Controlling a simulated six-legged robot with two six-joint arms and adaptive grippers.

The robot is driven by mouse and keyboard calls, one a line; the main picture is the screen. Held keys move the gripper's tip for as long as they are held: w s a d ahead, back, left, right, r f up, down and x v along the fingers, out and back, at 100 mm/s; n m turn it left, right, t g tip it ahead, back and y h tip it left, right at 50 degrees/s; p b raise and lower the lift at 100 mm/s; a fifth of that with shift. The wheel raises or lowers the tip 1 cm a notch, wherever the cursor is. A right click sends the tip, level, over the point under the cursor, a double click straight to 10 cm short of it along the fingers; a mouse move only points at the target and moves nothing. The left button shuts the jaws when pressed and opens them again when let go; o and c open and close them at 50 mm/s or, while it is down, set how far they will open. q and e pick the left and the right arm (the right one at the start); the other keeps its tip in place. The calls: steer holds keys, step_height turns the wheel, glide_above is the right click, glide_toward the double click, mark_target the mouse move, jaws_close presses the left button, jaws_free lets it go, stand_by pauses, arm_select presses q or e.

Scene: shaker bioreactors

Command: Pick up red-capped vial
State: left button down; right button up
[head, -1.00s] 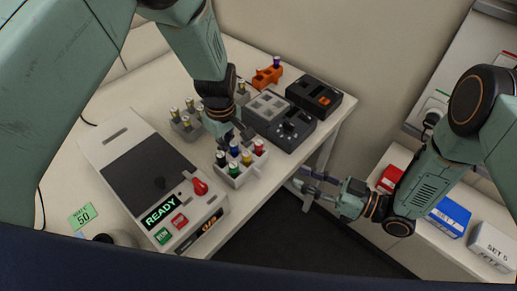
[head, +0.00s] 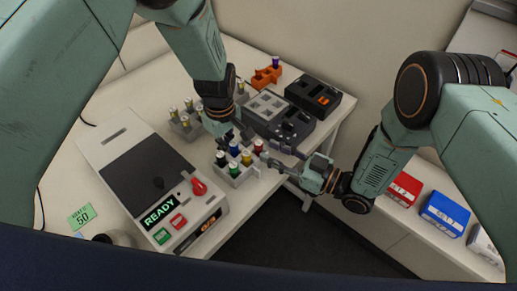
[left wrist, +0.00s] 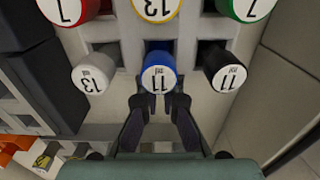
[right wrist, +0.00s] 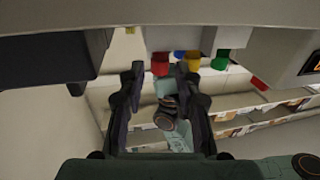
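The red-capped vial (head: 258,145) stands at the right corner of a pale rack (head: 250,182) among several other capped vials. Its cap also shows at the top left of the left wrist view (left wrist: 72,8). My right gripper (head: 272,158) is open beside the rack. In the right wrist view the red cap (right wrist: 160,65) appears between its fingertips, with no clear contact. My left gripper (head: 228,137) is at the rack's far side. Its fingertips are close together at the blue-capped vial (left wrist: 158,78), partly hidden under that cap; whether they grip it is unclear.
The shaker (head: 112,143) with a READY display stands left of the rack. A dark grey device (head: 285,124) stands just behind the rack. Another vial rack (head: 188,130) and an orange rack (head: 266,76) stand further back. Open floor lies right of the table edge.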

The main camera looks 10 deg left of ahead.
arm_select(q)
steer(key=shift+a, duration=0.2)
arm_select(e)
steer(key=shift+x, duration=1.4)
arm_select(q)
steer(key=shift+d, duration=0.15)
arm_select(e)
steer(key=shift+s+d, duration=0.1)
steer(key=shift+d, duration=0.1)
steer(key=shift+c, duration=1.2)
steer(key=c, duration=0.3)
steer(key=shift+a, duration=0.15)
steer(key=shift+c, duration=0.2)
steer(key=shift+r, duration=0.1)
step_height(320, 180, up, 10)
